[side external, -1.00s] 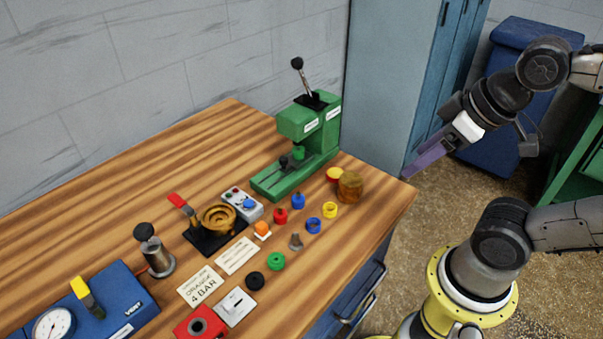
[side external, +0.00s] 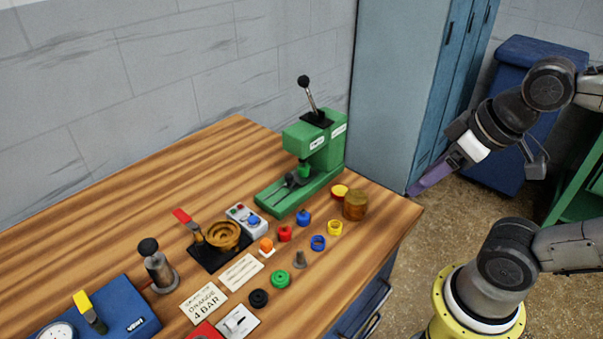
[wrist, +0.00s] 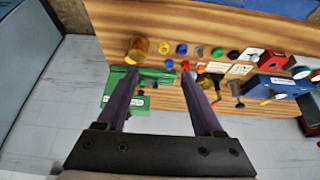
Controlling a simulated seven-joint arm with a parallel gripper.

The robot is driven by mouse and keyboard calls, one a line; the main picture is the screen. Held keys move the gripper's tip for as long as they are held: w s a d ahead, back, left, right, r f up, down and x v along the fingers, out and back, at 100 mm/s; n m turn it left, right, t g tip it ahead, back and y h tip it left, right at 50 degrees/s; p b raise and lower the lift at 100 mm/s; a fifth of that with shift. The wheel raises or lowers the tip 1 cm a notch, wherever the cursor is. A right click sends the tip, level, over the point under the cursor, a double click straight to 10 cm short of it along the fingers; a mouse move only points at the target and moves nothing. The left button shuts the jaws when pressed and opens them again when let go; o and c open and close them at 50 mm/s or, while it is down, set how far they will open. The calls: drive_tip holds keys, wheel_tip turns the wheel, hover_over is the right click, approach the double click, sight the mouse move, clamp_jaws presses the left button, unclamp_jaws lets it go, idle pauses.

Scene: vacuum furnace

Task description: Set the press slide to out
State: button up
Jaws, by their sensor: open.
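The green press (side external: 322,145) stands at the back right of the wooden table, with a black-knobbed lever (side external: 311,97) on top. Its slide (side external: 292,180) has a dark knob and lies low on the press base, by the green ram and a grooved rail. Whether the slide is in or out is hard to tell. My gripper (side external: 418,186) is right of the press, apart from it, near the table's right corner. In the wrist view, its two purple fingers (wrist: 160,73) are spread and empty, and the green press (wrist: 158,75) appears partly between and behind them.
An amber jar (side external: 355,205) and several coloured rings and caps lie in front of the press. A control box (side external: 246,220) and a brass-coloured dish (side external: 223,236) stand left of it. A blue-grey cabinet (side external: 400,90) stands behind my gripper.

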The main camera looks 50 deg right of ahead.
idle(0.3)
drive_tip(key=shift+c, duration=0.8)
drive_tip(key=w+d+r+n+h, duration=0.1)
drive_tip(key=w+d+r+n, duration=0.1)
drive_tip(key=w+r+n, duration=0.45)
drive_tip(key=n+g+h, duration=0.3)
drive_tip(key=n+g, duration=0.2)
drive_tip(key=n, duration=0.9)
hover_over(287, 177)
drive_tip(key=s+a, duration=0.1)
drive_tip(key=a, duration=0.2)
wheel_tip(287, 177, down, 7)
wheel_tip(287, 177, down, 6)
drive_tip(key=a+r, duration=0.1)
drive_tip(key=a, duration=0.1)
drive_tip(key=shift+n+g+h, duration=0.3)
drive_tip(key=shift+n, duration=0.05)
drive_tip(key=x, duration=0.9)
drive_tip(key=w+x, duration=0.1)
drive_tip(key=x, duration=0.4)
drive_tip(key=shift+a, duration=0.2)
